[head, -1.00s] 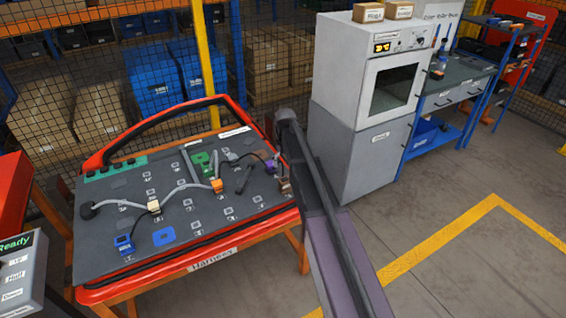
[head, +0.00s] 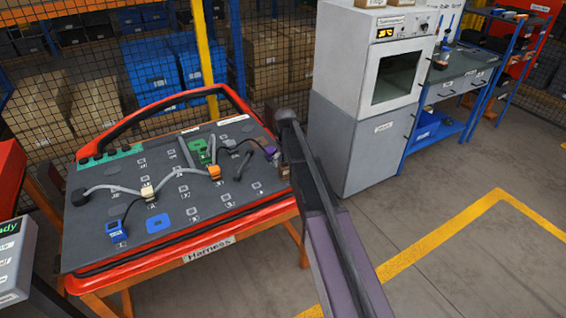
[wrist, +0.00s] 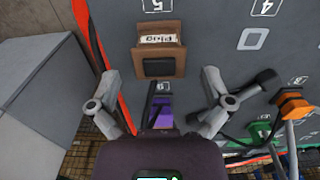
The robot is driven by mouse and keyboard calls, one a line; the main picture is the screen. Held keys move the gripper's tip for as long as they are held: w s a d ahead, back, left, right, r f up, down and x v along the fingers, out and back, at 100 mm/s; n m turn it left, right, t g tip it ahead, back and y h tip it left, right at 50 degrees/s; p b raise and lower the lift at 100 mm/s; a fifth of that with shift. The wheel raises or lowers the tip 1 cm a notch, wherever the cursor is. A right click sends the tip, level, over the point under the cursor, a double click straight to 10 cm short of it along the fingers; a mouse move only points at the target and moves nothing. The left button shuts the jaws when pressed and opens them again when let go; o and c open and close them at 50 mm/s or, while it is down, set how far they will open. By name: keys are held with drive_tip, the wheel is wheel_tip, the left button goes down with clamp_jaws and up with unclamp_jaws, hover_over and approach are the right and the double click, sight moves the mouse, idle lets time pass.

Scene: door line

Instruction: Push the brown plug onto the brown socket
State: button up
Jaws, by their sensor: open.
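In the wrist view a brown block (wrist: 170,61) lies on the grey board, with a white label reading "Plug" and a dark recess or face at its near side. I cannot tell the brown plug and brown socket apart there. My gripper (wrist: 159,76) is open, its fingers spread on either side of and short of the brown block, with nothing held between them. In the head view my arm hides most of the gripper and the brown parts at the board's right edge.
The harness board (head: 120,235) has a red frame. A purple connector (wrist: 160,113) with a dark lead lies below the brown block in the wrist view. Orange (wrist: 292,104) and green (wrist: 263,132) connectors are to its right. A grey cabinet (head: 350,145) stands beyond my arm.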

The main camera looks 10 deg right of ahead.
sight(285, 165)
drive_tip(key=shift+f+b, duration=2.25)
drive_tip(key=shift+f, duration=0.3)
drive_tip(key=shift+c, duration=0.2)
drive_tip(key=c, duration=1.3)
drive_tip(key=shift+c, duration=0.2)
drive_tip(key=shift+r, duration=0.1)
drive_tip(key=shift+s+r, duration=0.1)
drive_tip(key=shift+r, duration=0.05)
